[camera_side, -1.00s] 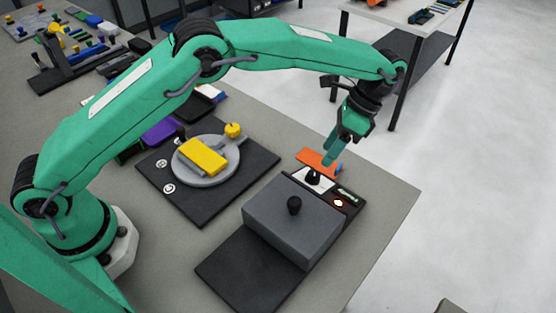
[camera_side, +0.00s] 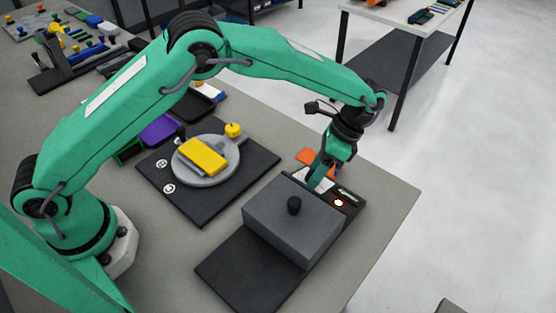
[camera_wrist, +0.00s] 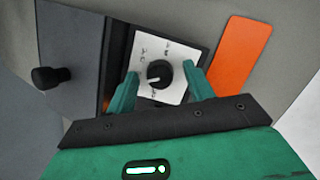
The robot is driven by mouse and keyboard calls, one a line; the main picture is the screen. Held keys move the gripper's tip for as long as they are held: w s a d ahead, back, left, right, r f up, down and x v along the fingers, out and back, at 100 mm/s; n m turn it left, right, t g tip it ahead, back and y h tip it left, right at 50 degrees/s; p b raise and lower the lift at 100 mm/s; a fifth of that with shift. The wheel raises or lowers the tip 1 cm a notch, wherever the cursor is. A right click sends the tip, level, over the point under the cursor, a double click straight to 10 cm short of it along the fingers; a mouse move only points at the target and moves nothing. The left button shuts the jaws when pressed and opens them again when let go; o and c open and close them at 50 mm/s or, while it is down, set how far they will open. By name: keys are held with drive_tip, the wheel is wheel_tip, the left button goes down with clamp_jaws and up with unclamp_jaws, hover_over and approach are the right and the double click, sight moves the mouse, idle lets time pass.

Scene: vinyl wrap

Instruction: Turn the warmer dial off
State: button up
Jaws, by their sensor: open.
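The warmer (camera_side: 290,222) is a grey box with a black knob (camera_side: 294,205) on its lid, standing on a dark base. Its dial (camera_wrist: 159,73) is a black knob with a light pointer line, on a white marked plate (camera_wrist: 172,95). My gripper (camera_wrist: 157,78) is open, with one green finger on each side of the dial in the wrist view. I cannot tell whether either finger touches it. In the side view my gripper (camera_side: 315,182) reaches down at the white plate and hides the dial. A small lamp (camera_side: 339,203) on the warmer's panel glows orange-white.
An orange piece (camera_wrist: 241,54) lies on the bench beside the dial panel. A round grey turntable (camera_side: 203,176) with a yellow block (camera_side: 203,157) stands on a dark plate to the left. The bench (camera_side: 392,190) is bare at the right, up to its edge.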

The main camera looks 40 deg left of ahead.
drive_tip(key=shift+c, duration=0.4)
drive_tip(key=c, duration=0.9)
drive_tip(key=shift+o, duration=0.2)
drive_tip(key=shift+n, duration=0.3)
drive_tip(key=shift+w+n, duration=0.1)
drive_tip(key=shift+n, duration=0.4)
drive_tip(key=o, duration=0.9)
drive_tip(key=shift+a, duration=0.1)
drive_tip(key=shift+o, duration=0.2)
